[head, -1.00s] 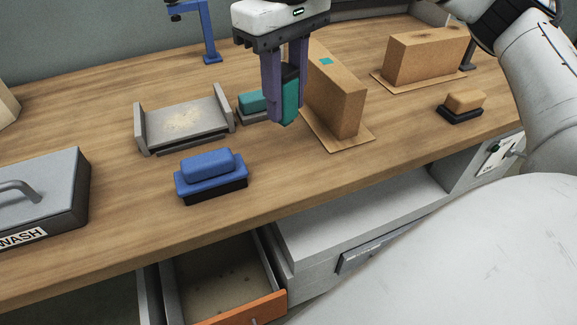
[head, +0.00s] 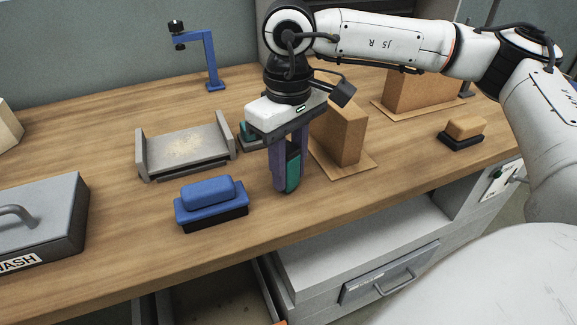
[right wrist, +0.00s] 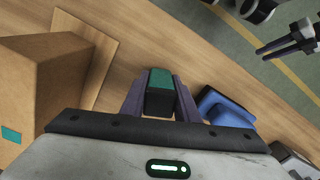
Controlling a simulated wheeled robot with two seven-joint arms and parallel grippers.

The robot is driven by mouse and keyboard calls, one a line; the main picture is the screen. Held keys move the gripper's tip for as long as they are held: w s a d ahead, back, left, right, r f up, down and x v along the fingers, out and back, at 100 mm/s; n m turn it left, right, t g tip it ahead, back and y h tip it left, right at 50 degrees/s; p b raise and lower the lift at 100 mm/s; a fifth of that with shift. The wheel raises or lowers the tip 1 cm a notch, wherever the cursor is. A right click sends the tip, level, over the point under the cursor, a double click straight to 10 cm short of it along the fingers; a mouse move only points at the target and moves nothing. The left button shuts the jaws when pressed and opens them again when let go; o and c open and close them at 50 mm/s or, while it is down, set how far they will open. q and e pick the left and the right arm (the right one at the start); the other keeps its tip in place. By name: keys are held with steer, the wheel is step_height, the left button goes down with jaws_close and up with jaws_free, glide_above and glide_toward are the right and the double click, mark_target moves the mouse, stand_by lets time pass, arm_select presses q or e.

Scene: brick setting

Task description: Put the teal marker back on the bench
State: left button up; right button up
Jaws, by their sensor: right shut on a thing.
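The teal marker (head: 293,173), a block-like piece with a dark part, is between the fingers of my right gripper (head: 287,185). The gripper is shut on it and points down over the bench (head: 330,200), near the front edge and right of the blue block. The fingers hide part of the marker. I cannot tell whether its lower end touches the wood. In the right wrist view the marker (right wrist: 160,78) shows teal and black between the two purple-grey fingers.
A blue block on a dark base (head: 210,203) lies close left of the gripper. A brown upright block (head: 345,133) stands behind right. An open drawer (head: 215,300) is below the front edge.

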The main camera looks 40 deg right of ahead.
steer(key=shift+f, duration=0.15)
steer(key=o, duration=0.8)
steer(key=shift+o, duration=0.2)
steer(key=shift+r, duration=0.45)
step_height(320, 180, up, 12)
steer(key=shift+f+p, duration=0.25)
steer(key=shift+p, duration=0.15)
